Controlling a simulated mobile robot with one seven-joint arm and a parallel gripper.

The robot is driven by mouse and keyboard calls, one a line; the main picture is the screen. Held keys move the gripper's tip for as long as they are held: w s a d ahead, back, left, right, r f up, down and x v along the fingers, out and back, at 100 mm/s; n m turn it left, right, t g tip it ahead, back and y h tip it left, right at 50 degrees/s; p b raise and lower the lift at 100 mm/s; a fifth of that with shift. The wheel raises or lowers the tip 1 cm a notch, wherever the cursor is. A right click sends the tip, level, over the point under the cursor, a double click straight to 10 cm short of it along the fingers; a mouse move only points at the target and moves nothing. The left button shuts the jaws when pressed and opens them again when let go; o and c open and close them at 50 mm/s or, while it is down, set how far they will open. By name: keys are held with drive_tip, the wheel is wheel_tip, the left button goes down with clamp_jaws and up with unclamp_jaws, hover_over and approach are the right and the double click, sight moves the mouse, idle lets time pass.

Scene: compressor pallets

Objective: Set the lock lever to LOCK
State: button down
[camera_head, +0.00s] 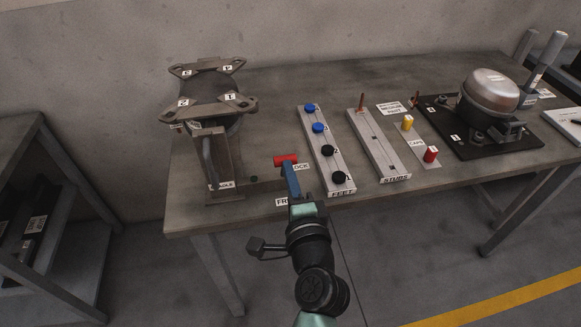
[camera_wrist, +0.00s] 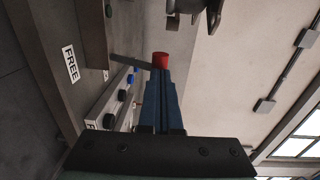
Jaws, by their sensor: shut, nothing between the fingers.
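The lock lever's red grip (camera_head: 286,160) shows just beyond my fingertips, beside the partly covered LOCK label (camera_head: 301,167). The FREE label (camera_head: 282,202) lies nearer the table's front edge, partly covered by my gripper. My gripper (camera_head: 288,169) has blue fingers, shut together with nothing between them. In the wrist view the closed fingers (camera_wrist: 161,78) point at the red grip (camera_wrist: 160,60), which shows at their tips; I cannot tell whether they touch. The FREE label (camera_wrist: 70,63) is at the left there.
A bracketed stand with numbered plates (camera_head: 210,105) and an upright handle (camera_head: 208,160) are to the left. To the right are the FEET rack (camera_head: 318,140), STUBS rack (camera_head: 372,135), caps (camera_head: 430,155) and a compressor (camera_head: 488,92) on a dark plate. The table (camera_head: 265,125) is clear behind the lever.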

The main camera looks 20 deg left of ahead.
sight(285, 157)
drive_tip(key=w+a+r+g+h+p, duration=0.1)
drive_tip(key=g+p, duration=0.1)
drive_tip(key=p, duration=0.6)
drive_tip(key=w+a+r+g+h+p, duration=0.1)
drive_tip(key=w+r+p, duration=0.1)
drive_tip(key=p, duration=0.6)
drive_tip(key=shift+w+a+r+g+h+p, duration=0.1)
drive_tip(key=shift+a+r+g+h+p, duration=0.05)
drive_tip(key=shift+g+h+p, duration=0.2)
drive_tip(key=w+g+h+p, duration=0.1)
drive_tip(key=p, duration=0.2)
drive_tip(key=shift+w+a+g, duration=0.1)
drive_tip(key=shift+a+g, duration=0.15)
drive_tip(key=shift+a, duration=0.15)
drive_tip(key=shift+w+a+g+p, duration=0.3)
drive_tip(key=shift+w+g+p, duration=0.15)
drive_tip(key=shift+p, duration=0.35)
drive_tip(key=shift+w+a+f+g+h, duration=0.25)
drive_tip(key=shift+w+h, duration=0.1)
drive_tip(key=shift+h, duration=0.1)
drive_tip(key=shift+w+a, duration=0.25)
drive_tip(key=shift+w, duration=0.3)
